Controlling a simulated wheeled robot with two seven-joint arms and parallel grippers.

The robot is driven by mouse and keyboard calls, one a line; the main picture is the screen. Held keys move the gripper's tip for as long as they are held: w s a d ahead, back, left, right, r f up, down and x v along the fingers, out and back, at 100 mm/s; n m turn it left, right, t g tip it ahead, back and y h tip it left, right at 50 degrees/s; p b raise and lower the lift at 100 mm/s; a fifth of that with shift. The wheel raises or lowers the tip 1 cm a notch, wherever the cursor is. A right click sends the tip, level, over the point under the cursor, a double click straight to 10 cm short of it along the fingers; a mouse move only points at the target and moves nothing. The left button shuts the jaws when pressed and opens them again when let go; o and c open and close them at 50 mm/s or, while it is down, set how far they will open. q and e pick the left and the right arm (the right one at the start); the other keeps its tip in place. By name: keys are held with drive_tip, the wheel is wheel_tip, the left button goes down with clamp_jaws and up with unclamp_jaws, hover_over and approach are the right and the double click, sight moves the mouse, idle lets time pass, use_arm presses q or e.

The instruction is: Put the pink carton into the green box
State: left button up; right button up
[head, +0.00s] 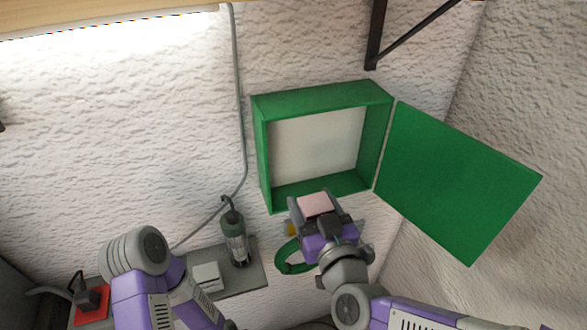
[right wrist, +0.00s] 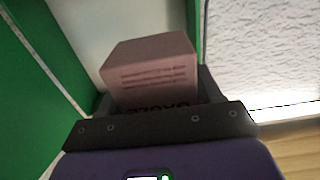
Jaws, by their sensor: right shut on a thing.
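The pink carton (head: 314,204) is held in my right gripper (head: 316,207), which is shut on it. In the right wrist view the carton (right wrist: 152,72) stands out from between the fingers, with printed lines on its near face. The green box (head: 262,150) is fixed to the white wall, its door (head: 455,185) swung wide open to the right. Its inside looks empty. In the head view the gripper and carton are at the box's lower edge; I cannot tell whether the carton is inside the opening. My left arm shows at lower left, but its gripper is out of view.
Below the box, a grey shelf (head: 252,272) bears a green lantern-like item (head: 234,238) and a small pale block (head: 207,276). A green ring-like thing (head: 284,262) is beside my right gripper. A black bracket (head: 376,35) is above the box. The open door limits room at right.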

drive_tip(key=p, duration=0.2)
hover_over(282, 167)
drive_tip(key=v, duration=0.3)
drive_tip(key=shift+d, duration=0.1)
drive_tip(key=f, duration=0.2)
drive_tip(key=shift+s+f, duration=0.2)
drive_tip(key=shift+f, duration=0.15)
wheel_tip(282, 167, down, 4)
drive_tip(key=shift+s, duration=0.1)
drive_tip(key=shift+w+f+p, duration=0.15)
drive_tip(key=shift+w+p, duration=0.1)
drive_tip(key=shift+p, duration=0.15)
drive_tip(key=shift+s, duration=0.1)
drive_tip(key=shift+f, duration=0.15)
drive_tip(key=o, duration=0.8)
